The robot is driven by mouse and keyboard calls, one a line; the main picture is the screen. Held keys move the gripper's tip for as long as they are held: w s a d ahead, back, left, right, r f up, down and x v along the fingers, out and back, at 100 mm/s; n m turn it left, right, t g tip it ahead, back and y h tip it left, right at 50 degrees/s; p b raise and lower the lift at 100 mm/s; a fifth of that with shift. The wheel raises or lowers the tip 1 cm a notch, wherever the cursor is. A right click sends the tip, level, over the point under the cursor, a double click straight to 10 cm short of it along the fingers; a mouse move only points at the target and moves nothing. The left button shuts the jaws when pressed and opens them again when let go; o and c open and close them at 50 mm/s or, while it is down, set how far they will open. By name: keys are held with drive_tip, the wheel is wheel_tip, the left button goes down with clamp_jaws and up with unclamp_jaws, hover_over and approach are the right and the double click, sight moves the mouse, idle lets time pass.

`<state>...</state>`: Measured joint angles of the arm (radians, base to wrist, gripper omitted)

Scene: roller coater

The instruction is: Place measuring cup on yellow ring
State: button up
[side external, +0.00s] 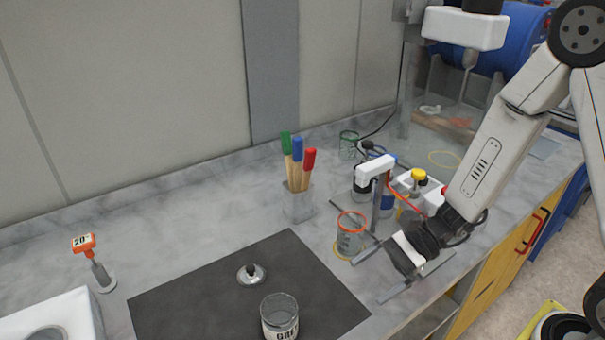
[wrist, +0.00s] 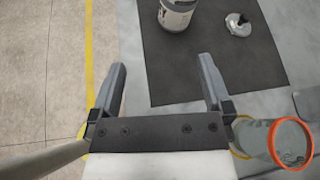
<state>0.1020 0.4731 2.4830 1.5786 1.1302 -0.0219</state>
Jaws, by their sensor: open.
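A clear cup with an orange rim (side external: 351,240) stands upright at the right of the counter, within a yellow ring (side external: 338,254). This cup also shows at the lower right of the wrist view (wrist: 290,146), with part of the yellow ring (wrist: 238,152) beside it. My gripper (side external: 378,272) is open and empty, close to this cup on its right in the side view. In the wrist view my gripper (wrist: 162,66) has nothing between its fingers. Another yellow ring (side external: 445,150) lies farther back. Which cup is the measuring cup I cannot tell.
A green-rimmed cup (side external: 348,144) stands behind. A holder (side external: 297,203) has coloured-handled tools. Bottles crowd the area behind my gripper. The left counter is mostly clear.

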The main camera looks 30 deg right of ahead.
drive_tip(key=s+d+f+n+g+h, duration=0.25)
drive_tip(key=s+d+n+h, duration=0.25)
drive_tip(key=d+n+h, duration=0.6)
drive_tip(key=shift+w+d+r+n+t+h, duration=0.4)
drive_tip(key=shift+w+r+n, duration=0.25)
drive_tip(key=shift+n, duration=0.45)
drive_tip(key=shift+w+d+r+n+t+h, duration=0.25)
drive_tip(key=shift+w+r+n+t, duration=0.4)
drive_tip(key=shift+n, duration=0.45)
drive_tip(key=shift+w+d+r+n+t+h, duration=0.3)
drive_tip(key=shift+w+d+r+n, duration=0.15)
drive_tip(key=shift+w+n, duration=0.5)
drive_tip(key=shift+s, duration=0.2)
